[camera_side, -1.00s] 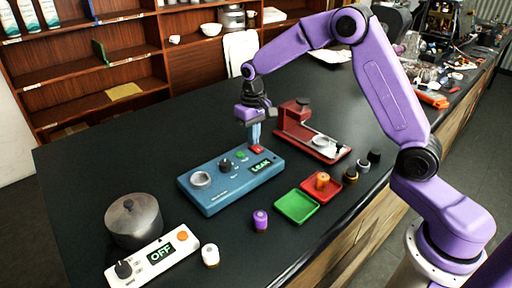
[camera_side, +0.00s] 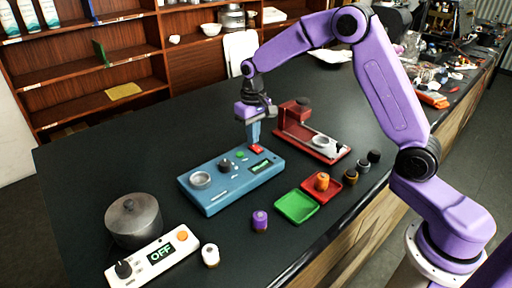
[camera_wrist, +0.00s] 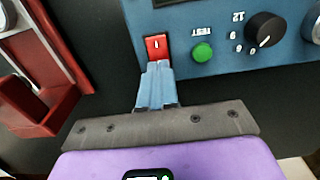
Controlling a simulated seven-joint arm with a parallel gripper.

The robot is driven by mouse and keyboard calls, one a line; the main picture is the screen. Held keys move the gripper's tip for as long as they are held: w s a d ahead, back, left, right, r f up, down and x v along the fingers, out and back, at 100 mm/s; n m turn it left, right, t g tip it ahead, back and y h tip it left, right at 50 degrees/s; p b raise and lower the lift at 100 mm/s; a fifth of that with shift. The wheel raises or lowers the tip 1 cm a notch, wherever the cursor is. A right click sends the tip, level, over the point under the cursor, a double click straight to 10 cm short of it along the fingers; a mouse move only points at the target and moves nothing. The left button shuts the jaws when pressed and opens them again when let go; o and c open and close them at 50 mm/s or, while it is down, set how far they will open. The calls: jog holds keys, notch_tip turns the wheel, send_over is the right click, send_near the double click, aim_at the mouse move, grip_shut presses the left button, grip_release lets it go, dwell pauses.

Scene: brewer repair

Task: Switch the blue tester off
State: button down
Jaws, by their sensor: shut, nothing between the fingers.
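The blue tester (camera_side: 215,203) lies on the dark bench, with a round metal cup, a dark knob and a green button on top. It also shows in the wrist view (camera_wrist: 225,50). Its display (camera_side: 262,167) shows no clear text; I cannot read any word on it. The red rocker switch (camera_wrist: 157,46) is at the tester's corner. My gripper (camera_wrist: 157,68) is shut and empty, with its blue fingertips at the near edge of the red switch, partly covering it. In the side view the gripper (camera_side: 254,143) points down right above that switch.
A red brewer (camera_side: 310,135) stands just behind and right of the tester. A green tray (camera_side: 297,207) and a red tray with an orange part sit to the front right.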

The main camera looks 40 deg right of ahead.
aim_at(253, 147)
jog(key=shift+r, duration=2.85)
jog(key=shift+s+a, duration=0.2)
jog(key=shift+s, duration=0.05)
jog(key=s+a+r+n, duration=0.1)
jog(key=s+a+n, duration=0.2)
jog(key=s, duration=0.6)
jog(key=s+a+r+n, duration=0.2)
jog(key=s+a+n, duration=0.1)
jog(key=s, duration=0.7)
jog(key=s+d+f+n, duration=0.1)
jog(key=s+d+n, duration=0.1)
jog(key=s, duration=0.7)
jog(key=s+d+f+n, duration=0.1)
jog(key=s+d+n, duration=0.2)
jog(key=s, duration=0.6)
jog(key=shift+d+f+n, duration=0.3)
jog(key=shift+f+n, duration=0.05)
jog(key=shift+n, duration=0.45)
jog(key=shift+w, duration=0.1)
